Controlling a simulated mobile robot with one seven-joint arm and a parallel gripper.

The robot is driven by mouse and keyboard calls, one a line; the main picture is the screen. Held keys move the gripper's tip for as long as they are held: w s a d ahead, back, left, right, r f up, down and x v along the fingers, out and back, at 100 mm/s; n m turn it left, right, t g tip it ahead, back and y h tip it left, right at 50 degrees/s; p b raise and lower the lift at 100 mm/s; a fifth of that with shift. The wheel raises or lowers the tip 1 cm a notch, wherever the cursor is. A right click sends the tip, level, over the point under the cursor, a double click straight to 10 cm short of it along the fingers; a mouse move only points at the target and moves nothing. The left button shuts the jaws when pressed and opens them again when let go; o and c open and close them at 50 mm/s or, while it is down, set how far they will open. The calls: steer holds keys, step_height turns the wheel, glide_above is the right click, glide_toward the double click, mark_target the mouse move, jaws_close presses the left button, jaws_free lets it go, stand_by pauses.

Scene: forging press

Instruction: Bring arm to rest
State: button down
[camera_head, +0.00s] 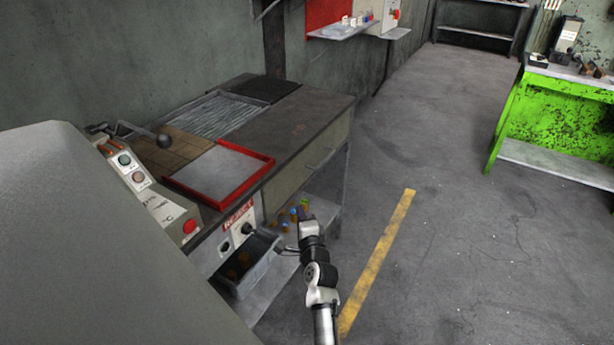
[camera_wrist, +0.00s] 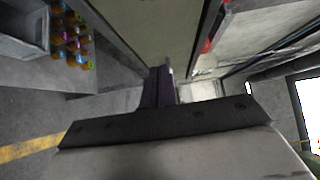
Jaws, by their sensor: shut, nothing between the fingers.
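My arm rises from the bottom of the head view beside the workbench (camera_head: 310,115). My gripper (camera_head: 283,250) is at its upper end, close to the front of the bench, and is small and partly hard to make out there. In the wrist view my gripper (camera_wrist: 160,80) shows its dark fingers shut together with nothing between them. The fingers point toward the pale front of the bench (camera_wrist: 165,30). I cannot tell the exact gap, and no contact shows.
A grey bin (camera_head: 262,272) and several small coloured pieces (camera_head: 297,212) sit low at the bench. A red-rimmed tray (camera_head: 262,176) lies on top, near a control panel (camera_head: 135,172). A green table (camera_head: 510,105) stands right. The floor past the yellow line (camera_head: 380,255) is clear.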

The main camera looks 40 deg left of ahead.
steer(key=shift+b+v, duration=0.3)
steer(key=shift+v, duration=1.9)
steer(key=shift+w+d, duration=0.1)
